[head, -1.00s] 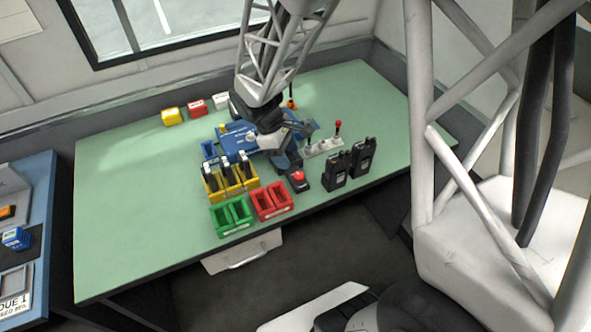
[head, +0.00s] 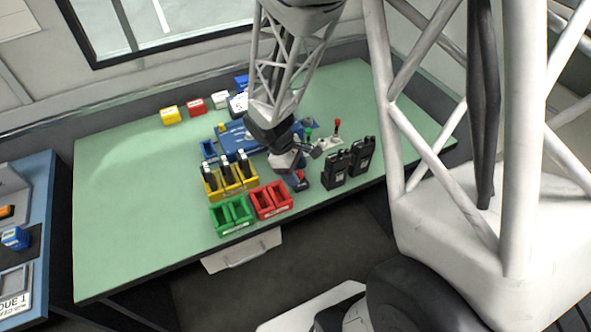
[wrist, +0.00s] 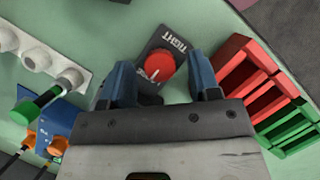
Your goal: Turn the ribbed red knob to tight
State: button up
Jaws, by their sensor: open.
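The red knob (wrist: 161,66) sits on a dark plate (wrist: 181,41) marked TIGHT at its upper right end. A short pale pointer line on the knob aims down, away from the word TIGHT. In the head view the knob (head: 302,177) shows partly, at the table's front side. My gripper (wrist: 160,72) is open, with one blue finger on each side of the knob. Gaps show between fingers and knob, so it is not gripped. Whether the fingers are down at knob height is hard to tell. The knob's ribs are too small to make out.
Red bins (head: 271,201) and green bins (head: 231,215) stand left of the knob, with yellow bins (head: 229,178) behind. Two black radios (head: 349,163) stand close on its right. A pale switch strip (wrist: 42,60) lies nearby. The left of the green table (head: 130,220) is clear.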

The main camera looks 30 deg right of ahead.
jog(key=shift+c, duration=0.4)
jog(key=c, duration=0.8)
jog(key=shift+c, duration=0.2)
jog(key=shift+m, duration=0.4)
jog(key=m+y, duration=0.1)
jog(key=m, duration=0.1)
jog(key=m+g, duration=0.1)
jog(key=m, duration=0.1)
jog(key=shift+w+d+y, duration=0.1)
jog(key=shift+d+y, duration=0.05)
jog(key=shift+y, duration=0.25)
jog(key=m+y, duration=0.1)
jog(key=m, duration=0.2)
jog(key=m+y, duration=0.1)
jog(key=m, duration=0.1)
jog(key=shift+d+m, duration=0.2)
jog(key=shift+m, duration=0.2)
jog(key=m+y, duration=0.1)
jog(key=m, duration=0.1)
jog(key=m+y, duration=0.1)
jog(key=m, duration=0.2)
jog(key=shift+d, duration=0.15)
jog(key=m+t, duration=0.1)
jog(key=m, duration=0.2)
jog(key=m+t+y, duration=0.1)
jog(key=m, duration=0.2)
jog(key=shift+s+d, duration=0.1)
jog(key=shift+s, duration=0.1)
jog(key=shift+y, duration=0.3)
